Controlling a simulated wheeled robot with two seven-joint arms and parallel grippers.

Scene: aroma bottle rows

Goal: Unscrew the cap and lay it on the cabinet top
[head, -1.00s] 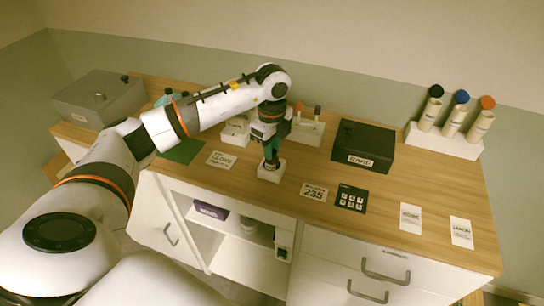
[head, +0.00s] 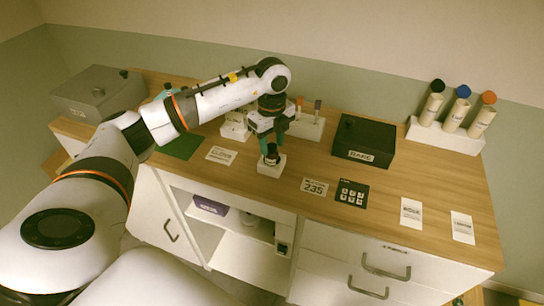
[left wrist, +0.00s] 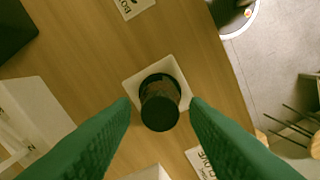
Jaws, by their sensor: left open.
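A small dark bottle stands upright in a white square holder (head: 273,169) near the cabinet top's front edge. Its round black cap (left wrist: 160,113) sits on the bottle, and the holder also shows in the left wrist view (left wrist: 134,82). My left gripper (head: 270,148) points down over the bottle. Its two green fingers are open, one on either side of the cap in the left wrist view (left wrist: 160,112), with gaps between them and it. The wooden cabinet top (head: 400,180) has bare room around the holder. My right gripper is not in view.
A black box (head: 363,145) labelled RARE stands to the right, with a 235 card (head: 314,189) and black keypad card (head: 351,196) before it. A white rack (head: 445,137) holds three capped tubes at the back right. A grey box (head: 98,95) stands far left.

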